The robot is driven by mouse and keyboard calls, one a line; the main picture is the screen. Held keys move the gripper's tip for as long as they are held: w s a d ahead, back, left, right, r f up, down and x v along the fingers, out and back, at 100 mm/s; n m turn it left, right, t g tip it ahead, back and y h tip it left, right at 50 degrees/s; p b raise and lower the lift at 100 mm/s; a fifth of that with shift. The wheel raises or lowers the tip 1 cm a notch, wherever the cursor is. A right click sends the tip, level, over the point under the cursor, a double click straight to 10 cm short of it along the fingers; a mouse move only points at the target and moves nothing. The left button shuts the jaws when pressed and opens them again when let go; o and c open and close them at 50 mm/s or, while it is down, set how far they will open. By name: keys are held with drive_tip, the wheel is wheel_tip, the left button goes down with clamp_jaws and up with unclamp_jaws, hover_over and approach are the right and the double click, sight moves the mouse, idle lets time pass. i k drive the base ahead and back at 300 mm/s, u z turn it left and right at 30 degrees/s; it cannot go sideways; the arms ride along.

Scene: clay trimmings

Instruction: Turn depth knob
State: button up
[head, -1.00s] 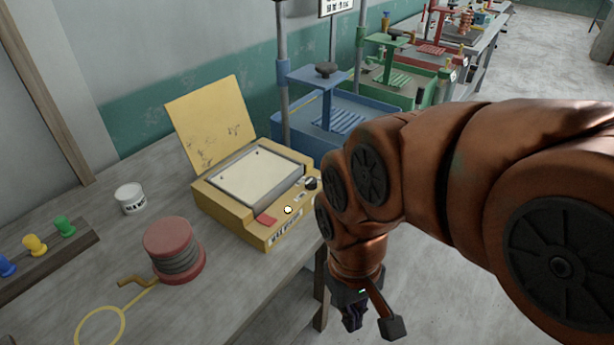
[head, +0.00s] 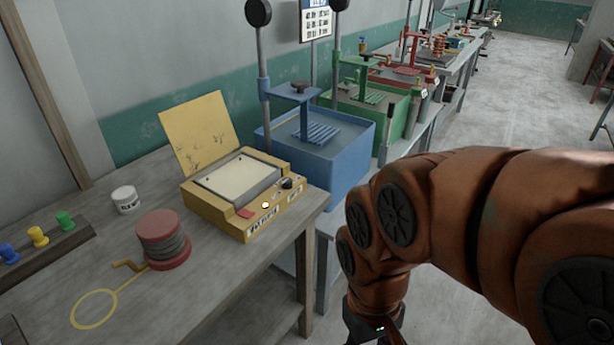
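A yellow box-shaped machine (head: 246,222) with its yellow lid (head: 196,132) raised stands on the wooden bench. A pale flat sheet (head: 237,178) lies in its top. A small black knob (head: 287,183) sits at the right end of its front panel. A blue press (head: 320,160) behind it has a dark knob (head: 301,85) on its top plate. No readable label shows which knob is the depth knob. My gripper (head: 376,336) hangs at the bottom edge, right of the bench and apart from both machines. Its fingertips are mostly cut off.
On the grey wooden bench (head: 215,285) are a red spool (head: 157,226), a white jar (head: 126,200) and a rack of coloured pegs (head: 38,236). A green press (head: 378,105) and a red press (head: 412,72) stand farther back. The floor (head: 505,110) at right is open.

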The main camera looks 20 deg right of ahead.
sight(287, 183)
drive_tip(key=z, duration=0.25)
drive_tip(key=i, duration=0.6)
drive_tip(key=u, duration=1.5)
